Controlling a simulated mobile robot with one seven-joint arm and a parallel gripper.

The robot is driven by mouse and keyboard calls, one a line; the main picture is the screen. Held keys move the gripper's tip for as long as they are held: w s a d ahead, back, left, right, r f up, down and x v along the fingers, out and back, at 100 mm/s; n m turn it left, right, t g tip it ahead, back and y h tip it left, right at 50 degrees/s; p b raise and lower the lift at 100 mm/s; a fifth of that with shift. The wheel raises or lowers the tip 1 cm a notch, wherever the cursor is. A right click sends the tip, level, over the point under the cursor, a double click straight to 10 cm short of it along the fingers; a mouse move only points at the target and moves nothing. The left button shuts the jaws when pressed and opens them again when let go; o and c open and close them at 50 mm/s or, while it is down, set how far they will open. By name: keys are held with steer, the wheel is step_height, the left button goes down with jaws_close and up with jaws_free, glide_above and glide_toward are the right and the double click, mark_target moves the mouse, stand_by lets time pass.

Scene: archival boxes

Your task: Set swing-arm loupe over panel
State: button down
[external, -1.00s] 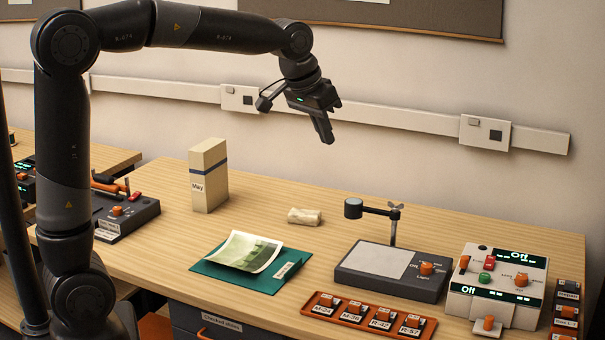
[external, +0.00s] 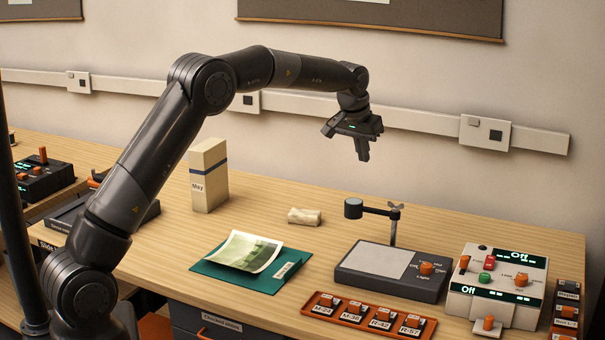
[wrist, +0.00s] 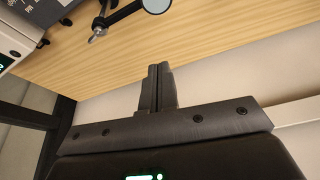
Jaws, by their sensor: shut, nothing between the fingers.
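The swing-arm loupe (external: 354,208) is a dark round head on a thin horizontal arm. The arm meets an upright post with a wing-like knob (external: 396,207) at the back of a dark light box. The light panel (external: 380,260) is the pale square on the box's left, and the loupe head stands above and behind it, towards its back left. In the wrist view the loupe (wrist: 156,4) is cut by the top edge, with its knob (wrist: 97,32) to the left. My gripper (external: 364,156) is shut and empty, in the air above and behind the loupe, apart from it.
A control unit (external: 498,278) with "Off" displays stands right of the light box. An orange tray (external: 330,314) with several labelled blocks lies in front. A green folder with a photo (external: 245,251), a rolled cloth (external: 304,216) and a "May" box (external: 208,176) are to the left.

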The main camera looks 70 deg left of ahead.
mark_target(373, 212)
steer(key=shift+w+a+f, duration=0.25)
steer(key=shift+a+f, duration=0.3)
steer(key=shift+w+a+f, duration=0.25)
steer(key=shift+a+f, duration=0.3)
steer(key=shift+f, duration=0.1)
step_height(373, 212, down, 9)
steer(key=shift+s+d, duration=0.25)
steer(key=shift+s, duration=0.05)
steer(key=shift+f, duration=0.1)
steer(key=shift+n, duration=0.3)
